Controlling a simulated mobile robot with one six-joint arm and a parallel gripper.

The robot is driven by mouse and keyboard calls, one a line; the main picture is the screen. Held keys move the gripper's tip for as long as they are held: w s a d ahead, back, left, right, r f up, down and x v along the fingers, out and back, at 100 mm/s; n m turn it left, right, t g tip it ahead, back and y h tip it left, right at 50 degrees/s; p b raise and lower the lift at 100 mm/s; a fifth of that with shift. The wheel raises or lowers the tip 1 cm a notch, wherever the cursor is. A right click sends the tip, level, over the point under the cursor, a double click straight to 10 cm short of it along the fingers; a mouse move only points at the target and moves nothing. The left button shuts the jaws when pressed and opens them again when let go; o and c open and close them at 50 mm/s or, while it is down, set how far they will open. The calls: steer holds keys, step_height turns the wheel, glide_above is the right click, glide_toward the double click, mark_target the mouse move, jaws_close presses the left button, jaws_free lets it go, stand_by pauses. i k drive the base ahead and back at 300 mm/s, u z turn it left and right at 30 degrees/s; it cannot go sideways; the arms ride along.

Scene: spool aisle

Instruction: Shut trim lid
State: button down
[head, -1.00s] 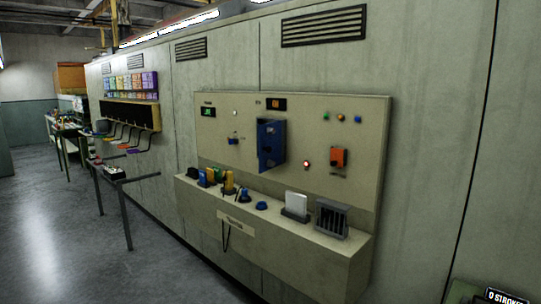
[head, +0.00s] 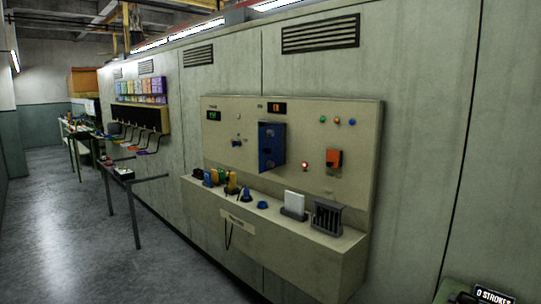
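A blue box (head: 271,147) is mounted on the beige wall panel (head: 225,140), below a small orange display. It looks like the lidded part, with its lid standing open and small details showing inside, but it is too small to be sure which part is the lid. No label naming the trim lid can be read. My gripper is not in view, and nothing touches the box.
A beige ledge (head: 255,222) below the panel holds several small tools, a white card in a dark stand (head: 293,205) and a grey slotted rack (head: 328,216). An orange switch box (head: 334,160) is right of the blue box. Open floor (head: 75,235) lies left.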

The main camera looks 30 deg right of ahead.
mark_target(273, 148)
steer(key=z, duration=0.1)
steer(key=i, duration=0.95)
steer(key=u, duration=0.05)
